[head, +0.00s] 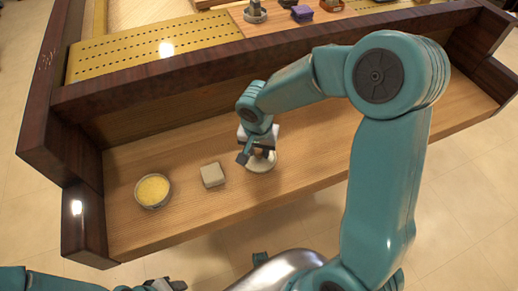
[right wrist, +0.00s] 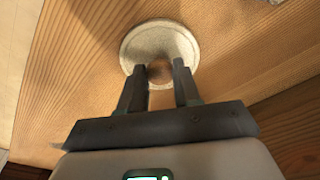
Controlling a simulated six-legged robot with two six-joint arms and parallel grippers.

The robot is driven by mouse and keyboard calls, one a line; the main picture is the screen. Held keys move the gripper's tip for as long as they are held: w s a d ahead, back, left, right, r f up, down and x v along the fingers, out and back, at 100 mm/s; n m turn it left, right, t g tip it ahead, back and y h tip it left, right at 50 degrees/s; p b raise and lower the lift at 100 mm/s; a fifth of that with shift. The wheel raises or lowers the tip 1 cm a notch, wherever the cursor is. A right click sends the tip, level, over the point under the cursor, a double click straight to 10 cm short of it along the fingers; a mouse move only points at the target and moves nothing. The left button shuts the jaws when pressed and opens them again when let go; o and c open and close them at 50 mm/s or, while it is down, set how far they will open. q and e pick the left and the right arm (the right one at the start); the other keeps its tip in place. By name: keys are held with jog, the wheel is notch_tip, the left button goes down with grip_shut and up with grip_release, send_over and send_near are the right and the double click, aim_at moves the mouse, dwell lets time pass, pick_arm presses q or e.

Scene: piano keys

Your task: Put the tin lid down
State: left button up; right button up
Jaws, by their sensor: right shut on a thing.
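The tin lid (head: 262,163) is a pale round disc with a small brown knob, over the wooden shelf near its middle. My right gripper (head: 257,153) is above it, shut on its knob. In the right wrist view the two fingers (right wrist: 158,72) stand on either side of the knob, and the lid (right wrist: 150,32) shows beyond them, looking flat. I cannot tell whether its underside touches the wood. A round tin with yellow contents (head: 153,191) stands open to the left. My left gripper (head: 165,286) is only partly in view at the bottom edge.
A small grey-beige block (head: 212,175) sits between the yellow tin and the lid. The wooden shelf (head: 320,155) is clear to the lid's right. A dark raised wooden rail (head: 190,75) runs behind, with a gold perforated panel (head: 150,50) beyond it.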

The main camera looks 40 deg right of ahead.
aim_at(258, 162)
jog(key=shift+s+r, duration=0.1)
jog(key=o, duration=1)
jog(key=shift+r, duration=0.15)
jog(key=r, duration=0.4)
jog(key=r+p, duration=0.1)
jog(key=r, duration=0.2)
jog(key=s+a+r+p, duration=0.1)
jog(key=r, duration=0.3)
jog(key=shift+r, duration=0.35)
